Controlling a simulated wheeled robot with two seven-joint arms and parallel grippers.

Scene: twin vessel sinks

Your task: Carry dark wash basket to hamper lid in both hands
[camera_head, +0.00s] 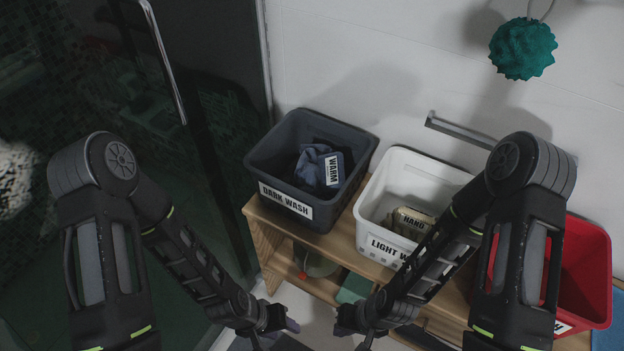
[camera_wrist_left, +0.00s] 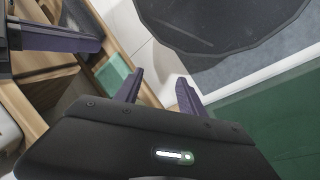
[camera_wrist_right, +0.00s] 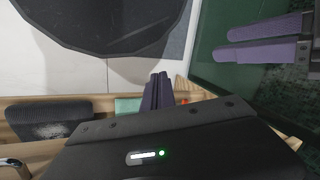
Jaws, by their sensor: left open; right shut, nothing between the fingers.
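The dark wash basket (camera_head: 290,132) is a dark grey open bin with a white "DARK WASH" label on its front. It stands upright on the left end of a wooden bench in the head view. A blue cloth (camera_head: 309,164) with a "WARM" tag lies inside. My left gripper (camera_head: 289,328) is low in front of the bench, apart from the basket, open and empty. It also shows in the left wrist view (camera_wrist_left: 160,80). My right gripper (camera_head: 346,329) is just right of it, shut and empty, with fingers together in the right wrist view (camera_wrist_right: 159,76). I cannot identify a hamper lid.
A red basket (camera_head: 588,265) is further right, partly behind my right arm. The bench (camera_head: 264,222) has a lower shelf. Dark glass (camera_head: 205,120) is at left.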

